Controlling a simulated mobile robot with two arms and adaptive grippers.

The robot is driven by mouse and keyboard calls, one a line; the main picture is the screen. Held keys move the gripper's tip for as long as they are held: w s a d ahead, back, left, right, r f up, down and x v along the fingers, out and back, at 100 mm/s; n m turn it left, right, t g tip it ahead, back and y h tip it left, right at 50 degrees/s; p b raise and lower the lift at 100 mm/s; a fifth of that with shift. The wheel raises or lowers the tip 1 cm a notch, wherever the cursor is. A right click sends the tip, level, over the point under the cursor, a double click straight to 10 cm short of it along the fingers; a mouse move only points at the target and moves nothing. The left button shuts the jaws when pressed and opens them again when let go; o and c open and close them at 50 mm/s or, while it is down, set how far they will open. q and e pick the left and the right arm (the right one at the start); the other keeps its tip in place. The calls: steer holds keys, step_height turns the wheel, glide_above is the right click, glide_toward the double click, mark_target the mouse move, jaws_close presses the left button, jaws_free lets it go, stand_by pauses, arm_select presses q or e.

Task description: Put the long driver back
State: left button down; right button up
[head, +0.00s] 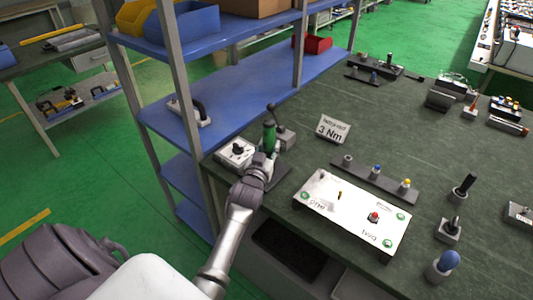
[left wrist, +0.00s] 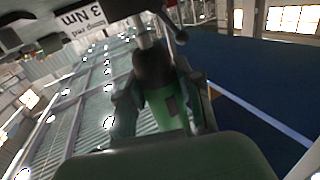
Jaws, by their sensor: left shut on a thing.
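My left gripper (head: 267,153) is shut on the long driver (head: 269,137), a tool with a green body and a dark upper end. It holds the driver roughly upright near the left edge of the dark green table. In the left wrist view the green body of the long driver (left wrist: 167,110) is between the two fingers of the left gripper (left wrist: 163,112). The driver's lower end is hidden behind the gripper in the head view. A dark block (head: 284,139) stands just right of the driver; I cannot tell whether they touch. My right gripper is not in view.
A white box with a black knob (head: 237,151) is close on the left. A "3 Nm" sign (head: 333,129) stands behind right. A white panel (head: 345,205) and a rail with coloured bits (head: 375,180) lie right. A blue shelf rack (head: 235,97) borders the table's left side.

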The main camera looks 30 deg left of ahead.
arm_select(q)
step_height(320, 180, down, 2)
steer(key=shift+f+b, duration=0.1)
steer(key=shift+b, duration=0.3)
steer(key=shift+w+f, duration=0.15)
steer(key=shift+w, duration=0.05)
steer(key=shift+a, duration=0.2)
steer(key=shift+s+d, duration=0.1)
steer(key=c, duration=0.8)
jaws_free()
steer(key=shift+f, duration=0.15)
steer(key=shift+o, duration=0.2)
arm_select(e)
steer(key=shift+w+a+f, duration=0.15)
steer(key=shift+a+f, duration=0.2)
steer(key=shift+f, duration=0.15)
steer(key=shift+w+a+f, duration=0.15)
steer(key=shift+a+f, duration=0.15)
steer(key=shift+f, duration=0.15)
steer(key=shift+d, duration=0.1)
